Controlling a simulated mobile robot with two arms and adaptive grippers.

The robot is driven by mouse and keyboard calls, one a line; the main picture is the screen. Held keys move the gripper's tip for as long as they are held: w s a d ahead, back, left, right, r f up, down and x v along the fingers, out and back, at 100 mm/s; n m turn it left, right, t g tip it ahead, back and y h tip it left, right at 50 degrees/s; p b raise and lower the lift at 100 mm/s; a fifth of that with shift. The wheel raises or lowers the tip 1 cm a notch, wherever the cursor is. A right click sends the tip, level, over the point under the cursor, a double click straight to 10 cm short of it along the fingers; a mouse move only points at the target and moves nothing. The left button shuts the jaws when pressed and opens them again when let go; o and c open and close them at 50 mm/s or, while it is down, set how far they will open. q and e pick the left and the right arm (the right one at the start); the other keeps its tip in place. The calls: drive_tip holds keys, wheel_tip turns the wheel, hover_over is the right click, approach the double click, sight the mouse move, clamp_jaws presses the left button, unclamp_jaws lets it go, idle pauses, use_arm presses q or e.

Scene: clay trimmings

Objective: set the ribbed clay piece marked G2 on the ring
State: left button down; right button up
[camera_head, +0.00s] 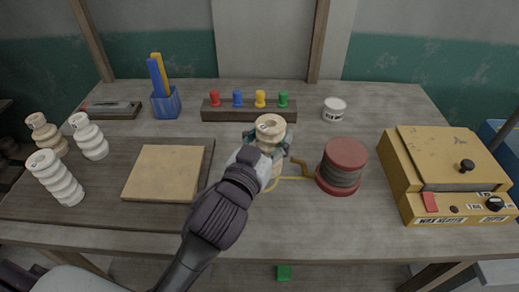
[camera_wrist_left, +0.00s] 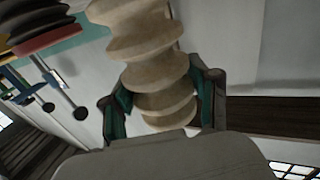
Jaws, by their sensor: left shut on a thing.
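My left gripper (camera_head: 266,148) is shut around a beige ribbed clay piece (camera_head: 270,125), which stands roughly upright in the jaws. The piece has a mark on its top, too small to read. In the left wrist view the ribbed piece (camera_wrist_left: 150,60) sits between the green-padded fingers (camera_wrist_left: 160,105). The gripper hides its lower part in the head view. Another beige ribbed piece (camera_head: 46,136) and two white ones (camera_head: 89,137), (camera_head: 58,178) stand at the left. My right gripper is not in view.
A red spool (camera_head: 342,168) stands close right of the gripper, with a yellow box (camera_head: 438,165) farther right. Behind are a wooden rack with coloured pegs (camera_head: 248,115), a white tub (camera_head: 335,109) and a blue holder (camera_head: 166,104). A tan square board (camera_head: 164,173) lies left.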

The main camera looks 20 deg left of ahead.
use_arm(q)
drive_tip(key=shift+w+a+f, duration=0.35)
drive_tip(key=shift+w+a, duration=0.05)
drive_tip(key=shift+a, duration=0.2)
drive_tip(key=shift+w+a+f, duration=0.35)
drive_tip(key=shift+a, duration=0.2)
drive_tip(key=f, duration=0.4)
drive_tip(key=shift+w+a+f, duration=0.25)
drive_tip(key=shift+a, duration=0.05)
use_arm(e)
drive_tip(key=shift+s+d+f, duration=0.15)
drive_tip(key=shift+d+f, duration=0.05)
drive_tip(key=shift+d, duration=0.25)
use_arm(q)
drive_tip(key=shift+f+b, duration=0.15)
drive_tip(key=shift+b, duration=0.2)
drive_tip(key=shift+c, duration=1.3)
unclamp_jaws()
drive_tip(key=shift+f, duration=0.1)
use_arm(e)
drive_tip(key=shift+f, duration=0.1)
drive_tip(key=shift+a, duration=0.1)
